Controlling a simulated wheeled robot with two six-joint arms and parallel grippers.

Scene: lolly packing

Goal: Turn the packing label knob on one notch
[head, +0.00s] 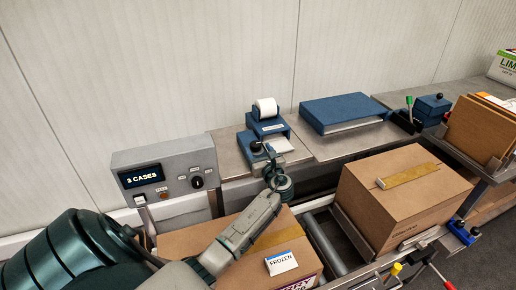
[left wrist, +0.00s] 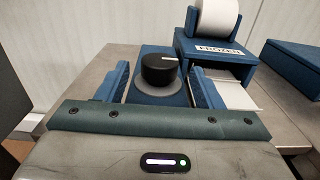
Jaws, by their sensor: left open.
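The packing label knob (left wrist: 160,68) is black with a pale pointer line. It stands on a grey disc on the blue base of the label printer (left wrist: 213,50). In the head view the knob (head: 257,147) shows small at the printer's front left. My left gripper (left wrist: 160,88) is open, its two blue fingers on either side of the knob. A clear gap shows on each side, and I cannot tell how deep the fingers reach. In the head view my left gripper (head: 270,165) is just in front of the printer. The printer's label window reads FROZEN, somewhat blurred.
A carton (head: 405,205) and another marked FROZEN (head: 210,240) stand in front, the latter under my left arm.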

